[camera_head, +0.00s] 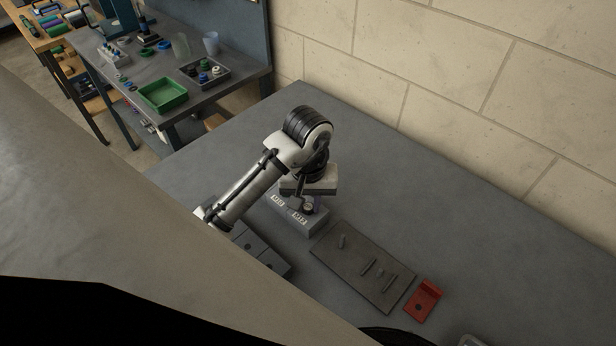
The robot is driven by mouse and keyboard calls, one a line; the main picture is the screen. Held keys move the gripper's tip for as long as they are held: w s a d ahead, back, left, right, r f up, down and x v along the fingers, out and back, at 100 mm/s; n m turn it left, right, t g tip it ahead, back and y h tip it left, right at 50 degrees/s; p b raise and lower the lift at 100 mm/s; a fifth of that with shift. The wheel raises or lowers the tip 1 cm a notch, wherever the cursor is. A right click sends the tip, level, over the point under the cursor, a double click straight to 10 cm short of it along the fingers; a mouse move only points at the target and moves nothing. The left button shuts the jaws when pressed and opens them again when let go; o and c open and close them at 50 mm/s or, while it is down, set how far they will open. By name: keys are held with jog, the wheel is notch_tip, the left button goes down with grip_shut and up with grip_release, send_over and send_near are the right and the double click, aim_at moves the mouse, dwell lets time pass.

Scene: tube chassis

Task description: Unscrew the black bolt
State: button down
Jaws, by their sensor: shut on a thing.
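A grey block (313,226) with white labels on its upper face stands on the table, below the end of my arm. A small dark round piece on top of it, which looks like the black bolt (309,208), shows just under my gripper. My gripper (301,203) points down at the block's top and is shut on this piece, as far as I can tell. My wrist hides the far part of the block and most of the fingers.
A dark plate (345,268) with several small pegs lies right of the block, with a red block (424,299) beyond it. Grey blocks (262,252) sit at front left, partly behind my arm. The table's right side is clear up to the stone wall (430,60).

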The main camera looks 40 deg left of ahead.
jog(key=shift+f, duration=0.15)
jog(key=n, duration=0.4)
jog(key=shift+n, duration=0.7)
jog(key=n, duration=0.3)
jog(key=shift+n, duration=1.1)
